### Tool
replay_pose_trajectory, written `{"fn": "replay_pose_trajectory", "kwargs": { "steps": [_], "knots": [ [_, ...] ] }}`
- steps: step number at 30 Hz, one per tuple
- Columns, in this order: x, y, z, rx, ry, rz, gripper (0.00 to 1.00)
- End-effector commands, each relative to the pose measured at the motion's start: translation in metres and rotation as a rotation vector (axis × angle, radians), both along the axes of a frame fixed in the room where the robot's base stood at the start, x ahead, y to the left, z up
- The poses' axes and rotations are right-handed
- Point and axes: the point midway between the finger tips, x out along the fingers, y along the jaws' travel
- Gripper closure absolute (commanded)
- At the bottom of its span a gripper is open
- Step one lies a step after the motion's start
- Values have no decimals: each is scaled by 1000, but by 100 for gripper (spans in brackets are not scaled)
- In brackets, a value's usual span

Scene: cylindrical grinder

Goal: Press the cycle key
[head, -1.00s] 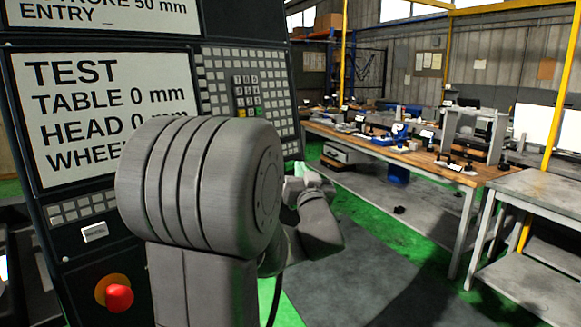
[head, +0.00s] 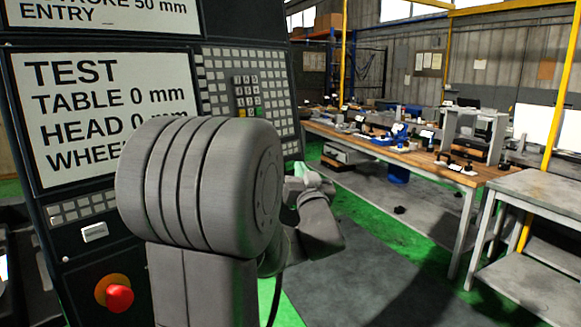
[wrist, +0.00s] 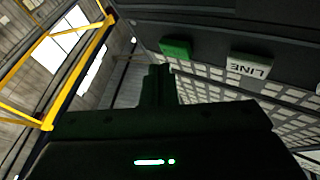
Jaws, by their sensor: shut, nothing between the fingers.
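A green key (wrist: 176,48) stands out from the dark panel in the wrist view, with no legible label; it looks like the cycle key, but I cannot confirm this. My gripper (wrist: 158,72) has its two fingers together with nothing between them. The fingertips appear just below and left of the green key in that picture, seemingly apart from it; the depth of the gap is unclear. In the head view my gripper (head: 308,182) is partly hidden by my arm, at the right edge of the control panel (head: 70,262).
A white key marked LINE (wrist: 248,66) sits beside the green one, near rows of pale keys (wrist: 225,92). A red stop button (head: 119,298) is low on the panel. A wooden workbench (head: 400,155) stands to the right, with open floor before it.

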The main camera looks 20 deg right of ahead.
Motion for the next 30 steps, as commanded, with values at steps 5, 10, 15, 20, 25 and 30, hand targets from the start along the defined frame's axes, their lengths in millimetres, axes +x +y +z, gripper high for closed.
{"fn": "replay_pose_trajectory", "kwargs": {
  "steps": [5, 10, 15, 20, 25, 30],
  "knots": [
    [1, 1, -1, 0, 0, 0, 100],
    [6, 3, -2, -1, 0, 2, 100],
    [8, 4, -1, -1, -1, 0, 100],
    [8, 4, -1, 0, 0, 0, 100],
    [8, 4, -2, 0, 0, 0, 100],
    [10, 5, -2, 0, 0, 0, 100]
  ]
}}
